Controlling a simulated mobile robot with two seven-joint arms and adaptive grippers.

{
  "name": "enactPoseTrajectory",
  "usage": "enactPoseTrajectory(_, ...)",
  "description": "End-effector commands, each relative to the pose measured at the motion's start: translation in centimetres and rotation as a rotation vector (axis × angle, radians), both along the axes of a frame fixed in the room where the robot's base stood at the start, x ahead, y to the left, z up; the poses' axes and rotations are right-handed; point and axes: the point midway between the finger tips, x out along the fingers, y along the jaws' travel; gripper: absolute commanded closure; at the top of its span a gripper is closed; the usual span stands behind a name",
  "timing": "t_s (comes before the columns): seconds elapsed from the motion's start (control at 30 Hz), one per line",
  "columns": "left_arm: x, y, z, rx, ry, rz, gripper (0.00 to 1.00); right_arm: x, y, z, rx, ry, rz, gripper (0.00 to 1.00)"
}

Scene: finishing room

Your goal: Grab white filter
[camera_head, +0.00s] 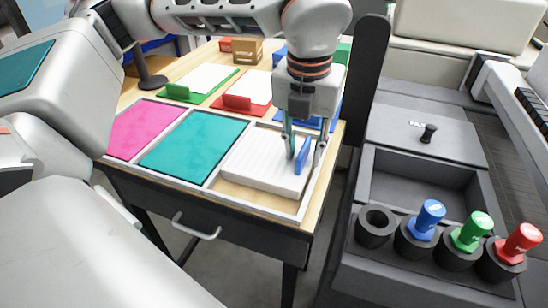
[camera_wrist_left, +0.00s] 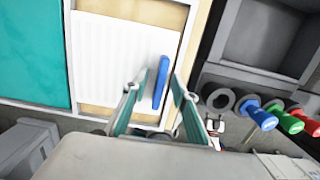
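The white filter (camera_head: 258,160) is a ribbed, pale slab lying in the right compartment of a divided tray. A blue upright handle (camera_head: 302,155) stands at its right side. It also shows in the left wrist view as a white panel (camera_wrist_left: 112,55) with a blue bar (camera_wrist_left: 160,82). My left gripper (camera_head: 306,150) points down over the right end of the filter. Its fingers are open, one on each side of the blue handle, with gaps visible in the left wrist view (camera_wrist_left: 157,88). My right gripper is not in view.
Pink (camera_head: 145,130) and teal (camera_head: 192,146) sheets fill the neighbouring compartments. Green (camera_head: 188,93) and red (camera_head: 238,103) holders with white sheets stand behind. To the right, a grey console has an empty recess (camera_head: 425,180), an empty round socket (camera_head: 376,220) and blue, green and red plugs (camera_head: 430,214).

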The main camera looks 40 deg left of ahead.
Motion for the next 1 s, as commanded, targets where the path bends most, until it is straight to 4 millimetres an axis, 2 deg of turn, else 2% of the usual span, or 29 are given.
enactPoseTrajectory(0.13,0.0,0.0,0.0,0.0,0.0,0.0,0.72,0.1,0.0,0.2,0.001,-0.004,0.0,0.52)
enactPoseTrajectory(0.17,0.0,0.0,0.0,0.0,0.0,0.0,0.75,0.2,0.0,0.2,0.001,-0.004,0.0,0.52)
enactPoseTrajectory(0.2,0.0,0.0,0.0,-0.001,0.0,0.0,0.85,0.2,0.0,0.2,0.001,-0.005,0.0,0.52)
enactPoseTrajectory(0.27,0.0,0.0,0.0,-0.001,0.0,0.0,1.0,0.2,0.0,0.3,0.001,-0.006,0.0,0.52)
enactPoseTrajectory(0.77,0.1,0.0,0.6,-0.001,-0.003,0.0,1.0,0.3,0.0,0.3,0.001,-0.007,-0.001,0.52)
enactPoseTrajectory(0.87,0.1,0.0,1.5,-0.002,-0.004,0.0,1.0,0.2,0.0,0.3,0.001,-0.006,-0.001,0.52)
enactPoseTrajectory(1.0,0.1,0.0,3.6,-0.002,-0.007,0.001,1.0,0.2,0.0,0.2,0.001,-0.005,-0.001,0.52)
